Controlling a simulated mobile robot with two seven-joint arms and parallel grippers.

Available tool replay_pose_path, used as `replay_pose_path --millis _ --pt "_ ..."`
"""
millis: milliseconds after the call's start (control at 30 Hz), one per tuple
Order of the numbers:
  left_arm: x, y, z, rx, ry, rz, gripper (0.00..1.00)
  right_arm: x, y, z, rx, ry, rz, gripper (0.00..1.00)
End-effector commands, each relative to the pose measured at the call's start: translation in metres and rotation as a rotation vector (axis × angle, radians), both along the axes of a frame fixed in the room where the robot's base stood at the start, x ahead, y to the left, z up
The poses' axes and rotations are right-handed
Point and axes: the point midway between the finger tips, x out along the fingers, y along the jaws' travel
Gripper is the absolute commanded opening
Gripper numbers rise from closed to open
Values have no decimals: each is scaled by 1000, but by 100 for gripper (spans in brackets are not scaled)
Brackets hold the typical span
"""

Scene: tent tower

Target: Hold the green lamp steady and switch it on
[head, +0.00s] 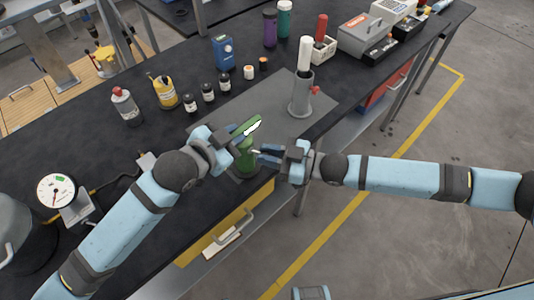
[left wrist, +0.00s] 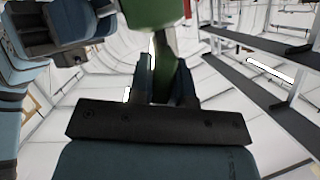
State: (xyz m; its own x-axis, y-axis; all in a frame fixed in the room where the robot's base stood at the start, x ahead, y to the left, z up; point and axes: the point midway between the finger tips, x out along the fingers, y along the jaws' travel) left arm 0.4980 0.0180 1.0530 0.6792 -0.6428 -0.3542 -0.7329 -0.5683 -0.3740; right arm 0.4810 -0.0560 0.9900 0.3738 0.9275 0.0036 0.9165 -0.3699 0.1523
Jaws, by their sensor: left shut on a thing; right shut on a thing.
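The green lamp (head: 246,162) stands upright near the bench's front edge, with its base on the dark top. A bright white strip shows along its tilted green head; I cannot tell whether this is its light. My left gripper (head: 240,142) is shut on the lamp's upper part, from the left. In the left wrist view, the green lamp (left wrist: 153,10) runs down between the left fingers (left wrist: 166,82). My right gripper (head: 264,154) comes from the right and is shut on the lamp at its stem. The switch is hidden or too small to make out.
A grey cylinder with a white top (head: 301,92) stands on the grey mat (head: 232,102) behind. A dial gauge (head: 57,190) is at far left. A yellow drawer (head: 225,225) lies below the front edge.

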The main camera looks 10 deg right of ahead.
Motion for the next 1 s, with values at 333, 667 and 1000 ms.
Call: replay_pose_path --millis 333,667,1000 --pt "-2 -1 -1 0 5 -3 0 2 0 1 1 -2 2 0" --pt "-1 0 -1 0 4 -1 0 1 -1 0 -1 -1 2 43" --pt "0 0 -1 2 2 0 0 -8 -25 -1 -4 0 -1 43"
